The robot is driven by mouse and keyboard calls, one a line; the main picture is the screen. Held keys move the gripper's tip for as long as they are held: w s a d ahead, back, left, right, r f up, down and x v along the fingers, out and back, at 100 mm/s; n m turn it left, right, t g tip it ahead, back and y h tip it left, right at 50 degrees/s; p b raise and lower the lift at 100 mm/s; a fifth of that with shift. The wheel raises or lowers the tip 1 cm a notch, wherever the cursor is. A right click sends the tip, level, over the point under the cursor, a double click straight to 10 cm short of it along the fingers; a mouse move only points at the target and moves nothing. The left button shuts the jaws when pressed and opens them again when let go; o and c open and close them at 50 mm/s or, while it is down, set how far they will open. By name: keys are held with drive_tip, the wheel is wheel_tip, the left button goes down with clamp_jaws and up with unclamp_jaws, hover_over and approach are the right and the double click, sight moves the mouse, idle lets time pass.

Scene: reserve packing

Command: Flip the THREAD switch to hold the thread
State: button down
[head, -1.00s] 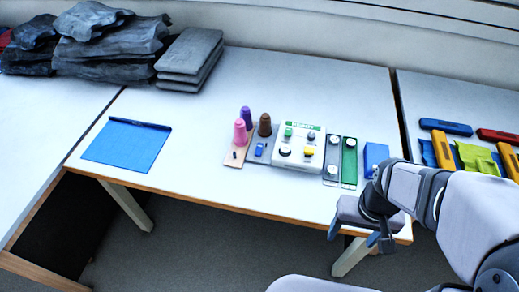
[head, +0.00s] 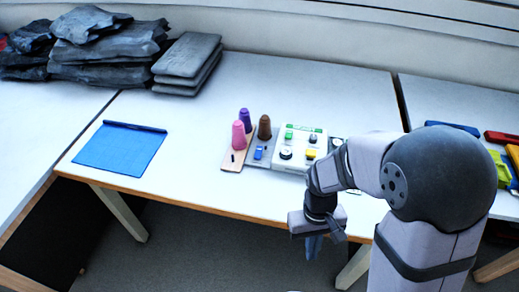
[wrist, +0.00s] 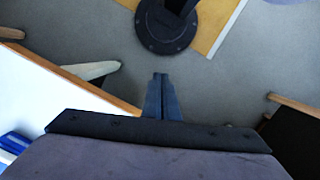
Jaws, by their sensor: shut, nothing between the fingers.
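A white control box (head: 301,149) with green, yellow, black and white controls stands on the table. To its left, a small blue switch (head: 259,153) sits on a grey plate (head: 263,162) beside the thread cones. No label reading THREAD can be made out, and the switch's position is too small to tell. The cones are pink (head: 238,135), purple (head: 244,115) and brown (head: 264,127). My gripper (head: 312,246) is beyond the table's front edge, below and right of the box, touching none of these. In the wrist view its fingers (wrist: 160,80) are together and empty above the floor.
My arm hides much of the table right of the box. A blue mat (head: 120,148) lies at left, with dark folded bags (head: 108,45) and grey pads (head: 188,58) behind. Tools (head: 453,128) lie on the right table. The table between mat and cones is clear.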

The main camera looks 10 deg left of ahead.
drive_tip(key=w+a+f, duration=0.1)
drive_tip(key=w+a, duration=0.2)
drive_tip(key=w+a+f+n+t+b, duration=0.1)
drive_tip(key=w+a+f, duration=0.1)
drive_tip(key=w+a, duration=0.1)
drive_tip(key=w+a+f+n+b, duration=0.1)
drive_tip(key=w+a+f, duration=0.1)
drive_tip(key=w+a, duration=0.1)
drive_tip(key=shift+w+a, duration=0.3)
drive_tip(key=shift+w, duration=0.4)
drive_tip(key=w+a, duration=0.2)
drive_tip(key=w, duration=0.1)
drive_tip(key=w+a+t, duration=0.1)
drive_tip(key=w+a, duration=0.2)
drive_tip(key=w+a+t+b, duration=0.1)
drive_tip(key=w+a, duration=0.2)
drive_tip(key=shift+r+y, duration=0.25)
drive_tip(key=shift+y, duration=0.05)
drive_tip(key=w+a+r+m+t, duration=0.3)
drive_tip(key=w+r+m, duration=0.3)
drive_tip(key=w+r, duration=0.6)
wheel_tip(320, 180, up, 3)
drive_tip(key=shift+a+f+t, duration=0.2)
drive_tip(key=shift+a+t, duration=0.1)
drive_tip(key=shift+a, duration=0.4)
drive_tip(key=shift+w, duration=0.1)
drive_tip(key=shift+f, duration=0.1)
